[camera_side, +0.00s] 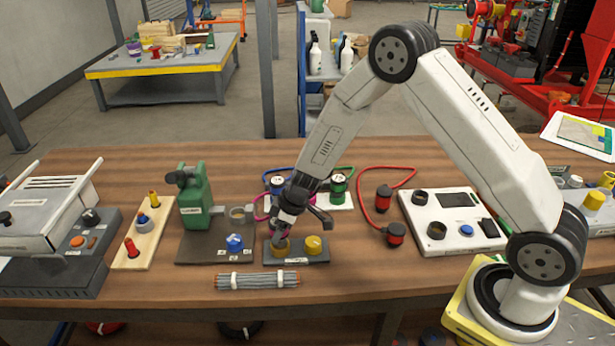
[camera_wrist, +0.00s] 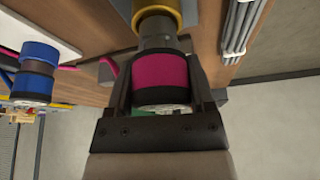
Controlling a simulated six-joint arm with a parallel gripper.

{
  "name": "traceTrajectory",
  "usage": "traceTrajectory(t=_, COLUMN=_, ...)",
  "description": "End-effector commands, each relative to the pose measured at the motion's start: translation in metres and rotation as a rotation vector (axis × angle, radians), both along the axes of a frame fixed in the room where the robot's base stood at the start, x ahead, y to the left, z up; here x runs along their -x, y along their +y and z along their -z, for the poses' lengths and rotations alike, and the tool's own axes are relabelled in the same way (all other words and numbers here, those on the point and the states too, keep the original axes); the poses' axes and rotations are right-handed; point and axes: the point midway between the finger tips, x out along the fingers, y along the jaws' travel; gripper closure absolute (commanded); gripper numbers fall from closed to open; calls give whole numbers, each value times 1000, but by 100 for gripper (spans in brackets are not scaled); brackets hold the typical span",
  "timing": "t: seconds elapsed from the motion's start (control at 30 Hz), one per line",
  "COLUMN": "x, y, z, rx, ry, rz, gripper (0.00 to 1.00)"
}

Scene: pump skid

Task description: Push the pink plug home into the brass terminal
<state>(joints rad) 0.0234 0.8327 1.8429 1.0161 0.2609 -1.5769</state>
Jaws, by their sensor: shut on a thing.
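My gripper (camera_wrist: 158,68) is shut on the pink plug (camera_wrist: 160,73), with one dark finger on each side of its pink band. The plug's dark grey nose points at the brass terminal (camera_wrist: 153,8) and meets or enters its ring; how deep it sits cannot be told. In the side view my gripper (camera_side: 281,226) points down over the left brass terminal (camera_side: 281,248) on a grey block. The plug is largely hidden there by the gripper.
A second yellow terminal (camera_side: 313,245) stands just to the right on the same block. A grey cable bundle (camera_side: 257,281) lies in front. A green device (camera_side: 194,195) stands to the left, and a white panel (camera_side: 452,222) lies to the right.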

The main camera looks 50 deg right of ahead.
Motion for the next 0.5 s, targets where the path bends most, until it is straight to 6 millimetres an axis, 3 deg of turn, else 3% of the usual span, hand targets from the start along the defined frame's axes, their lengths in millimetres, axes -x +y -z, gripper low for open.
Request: traceTrajectory(t=0.5, x=0, y=0, z=7, rx=1, ry=-1, rz=0, gripper=100)
